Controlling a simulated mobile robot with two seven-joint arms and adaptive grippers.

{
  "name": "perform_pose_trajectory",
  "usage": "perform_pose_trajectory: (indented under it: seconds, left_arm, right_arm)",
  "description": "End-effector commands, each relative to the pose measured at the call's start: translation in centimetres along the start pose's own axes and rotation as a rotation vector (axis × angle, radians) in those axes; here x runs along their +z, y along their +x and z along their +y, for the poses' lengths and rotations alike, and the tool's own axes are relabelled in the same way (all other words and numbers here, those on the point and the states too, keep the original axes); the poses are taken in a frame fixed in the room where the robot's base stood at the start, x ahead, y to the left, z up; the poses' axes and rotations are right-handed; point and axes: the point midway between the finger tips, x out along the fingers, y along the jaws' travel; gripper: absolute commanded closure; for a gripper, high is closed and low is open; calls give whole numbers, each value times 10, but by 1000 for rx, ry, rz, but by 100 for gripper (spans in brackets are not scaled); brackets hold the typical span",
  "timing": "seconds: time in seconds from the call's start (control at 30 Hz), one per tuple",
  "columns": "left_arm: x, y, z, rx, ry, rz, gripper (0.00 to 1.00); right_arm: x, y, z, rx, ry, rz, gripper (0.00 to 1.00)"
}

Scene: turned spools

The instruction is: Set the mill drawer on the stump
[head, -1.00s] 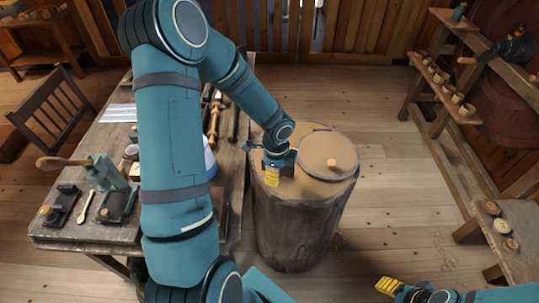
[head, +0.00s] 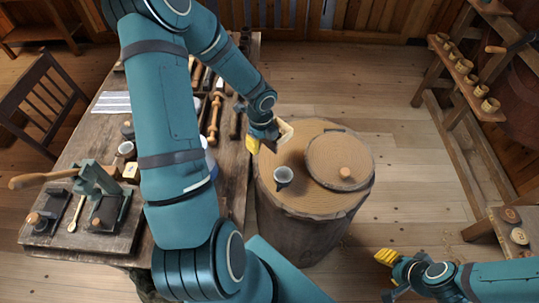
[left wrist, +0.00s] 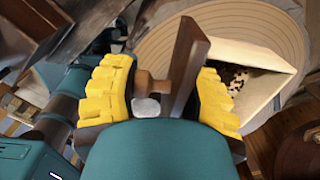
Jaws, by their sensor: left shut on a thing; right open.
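My left gripper (head: 262,142) is shut on the mill drawer (head: 284,133), at the back left edge of the stump (head: 290,203) in the head view. In the left wrist view the drawer (left wrist: 264,72) is a pale wooden box with a dark front board and a round knob between the yellow fingers (left wrist: 160,95). Dark grounds show inside it. The drawer is tilted in this view; its gap to the stump cannot be told. My right gripper (head: 386,259) is open and empty at the lower right, away from the stump.
A round wooden lid (head: 325,157) with a knob lies on the stump's right side. The workbench (head: 231,160) with tools is close on the left. Shelves with small cups (head: 465,68) stand right.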

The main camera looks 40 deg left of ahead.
Motion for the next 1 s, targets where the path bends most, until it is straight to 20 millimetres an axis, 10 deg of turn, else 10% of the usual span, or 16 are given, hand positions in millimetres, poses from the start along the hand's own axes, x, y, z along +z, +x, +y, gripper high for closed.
perform_pose_trajectory:
  seconds: [0.6,1.0]
  left_arm:
    - [-1,80,0,2,1,2,94]
    - [-1,87,0,-1,0,1,94]
  right_arm:
    - [2,22,7,4,0,0,53]
    - [3,24,8,4,0,0,53]
